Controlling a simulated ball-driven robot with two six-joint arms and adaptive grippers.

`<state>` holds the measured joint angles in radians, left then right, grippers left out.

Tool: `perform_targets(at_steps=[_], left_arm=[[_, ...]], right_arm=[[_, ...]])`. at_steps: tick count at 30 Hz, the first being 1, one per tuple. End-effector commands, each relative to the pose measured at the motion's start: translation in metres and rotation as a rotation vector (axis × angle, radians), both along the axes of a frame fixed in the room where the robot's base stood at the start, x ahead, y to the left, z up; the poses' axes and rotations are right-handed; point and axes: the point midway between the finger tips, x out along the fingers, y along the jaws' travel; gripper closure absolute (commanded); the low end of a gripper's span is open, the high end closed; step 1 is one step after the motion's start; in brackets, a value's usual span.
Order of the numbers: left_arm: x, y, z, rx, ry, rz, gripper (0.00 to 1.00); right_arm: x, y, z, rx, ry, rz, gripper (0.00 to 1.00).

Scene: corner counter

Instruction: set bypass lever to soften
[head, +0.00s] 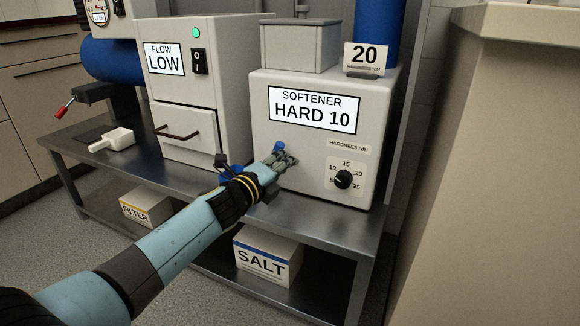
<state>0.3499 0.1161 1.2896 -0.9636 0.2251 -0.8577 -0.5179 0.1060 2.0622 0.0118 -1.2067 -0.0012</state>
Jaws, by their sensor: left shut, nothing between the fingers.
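The white softener unit (262,100) stands on the right of the steel bench, with a screen (314,109) reading "SOFTENER HARD 10". My left gripper (288,160) is shut and empty at the softener's lower front, left of its dial and well right of the lever. Whether it touches the front panel I cannot tell. My right gripper is not in view.
A black hardness dial (343,180) sits on the softener front, and a "20" card (365,59) on top. A white flow unit (186,90) and a white scoop (112,139) stand left of it. SALT (266,258) and FILTER (146,207) boxes are below. A beige cabinet (490,180) blocks the right.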

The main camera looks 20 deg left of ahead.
Motion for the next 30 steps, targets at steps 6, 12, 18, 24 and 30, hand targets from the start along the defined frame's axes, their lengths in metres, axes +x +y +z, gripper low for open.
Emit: perform_targets(at_steps=[6, 12, 18, 24, 30], left_arm=[[0.001, 0.012, 0.011, -0.176, 0.005, 0.001, 1.0], [0.001, 0.02, 0.016, -0.295, 0.01, 0.001, 1.0], [0.001, 0.025, 0.018, -0.367, 0.013, 0.0, 1.0], [0.001, 0.027, 0.018, -0.397, 0.014, 0.0, 1.0], [0.001, 0.027, 0.018, -0.402, 0.015, 0.0, 1.0]], right_arm=[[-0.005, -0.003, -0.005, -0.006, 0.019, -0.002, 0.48], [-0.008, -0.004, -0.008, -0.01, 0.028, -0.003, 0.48], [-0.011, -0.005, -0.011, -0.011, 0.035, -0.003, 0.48], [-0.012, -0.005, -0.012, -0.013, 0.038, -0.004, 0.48], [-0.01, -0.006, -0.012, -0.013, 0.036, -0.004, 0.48]])
